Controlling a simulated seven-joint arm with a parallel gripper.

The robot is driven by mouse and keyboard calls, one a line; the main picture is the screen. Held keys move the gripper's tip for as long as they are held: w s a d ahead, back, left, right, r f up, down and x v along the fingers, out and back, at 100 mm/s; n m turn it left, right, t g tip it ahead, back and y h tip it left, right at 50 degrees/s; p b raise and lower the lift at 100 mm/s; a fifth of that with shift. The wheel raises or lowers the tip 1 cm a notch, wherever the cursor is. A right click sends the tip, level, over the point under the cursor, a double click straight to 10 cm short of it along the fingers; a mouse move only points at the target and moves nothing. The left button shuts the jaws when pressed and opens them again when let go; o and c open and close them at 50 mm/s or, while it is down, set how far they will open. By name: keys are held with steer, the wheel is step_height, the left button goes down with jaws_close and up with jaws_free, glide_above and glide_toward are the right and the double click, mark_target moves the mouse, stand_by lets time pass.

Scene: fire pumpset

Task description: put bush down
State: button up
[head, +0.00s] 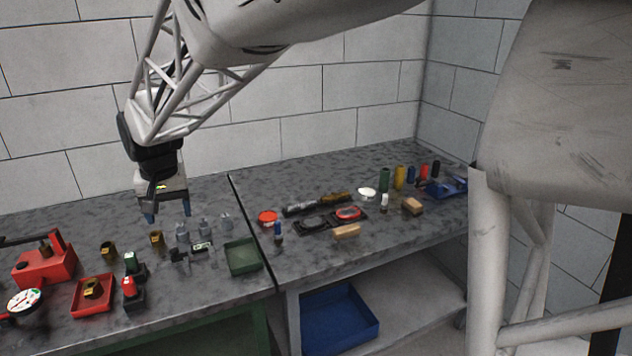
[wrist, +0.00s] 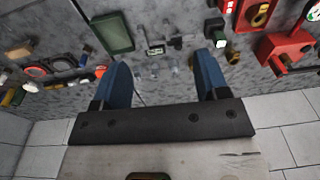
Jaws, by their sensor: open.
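My gripper (head: 167,213) is open with nothing between its blue fingers, above the back of the left bench. It also shows in the wrist view (wrist: 164,62). Several brass bush-like parts are in view, and I cannot tell which is the task's bush. One brass bush (head: 157,240) stands on the bench just below my gripper. Another brass bush (head: 108,250) stands further left. A third brass part (head: 93,287) sits in the small red tray (head: 80,307), which also shows in the wrist view (wrist: 270,16). My fingers are apart from all of them.
Several grey metal fittings (head: 204,228) stand right of the nearest bush. A green tray (head: 243,257) lies by the bench seam. A red vise-like block (head: 42,265) and a dial gauge (head: 22,303) are at left. The wall is close behind my gripper.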

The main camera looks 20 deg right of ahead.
steer(key=s+d+r, duration=0.2)
steer(key=s+d, duration=1.2)
steer(key=s, duration=0.2)
steer(key=s+d+f, duration=0.2)
steer(key=s+d, duration=0.1)
steer(key=s, duration=0.5)
steer(key=s+d+f+t, duration=0.1)
steer(key=s+d+f, duration=0.1)
steer(key=s+d, duration=0.2)
steer(key=shift+s+h, duration=0.3)
steer(key=shift+s, duration=1.6)
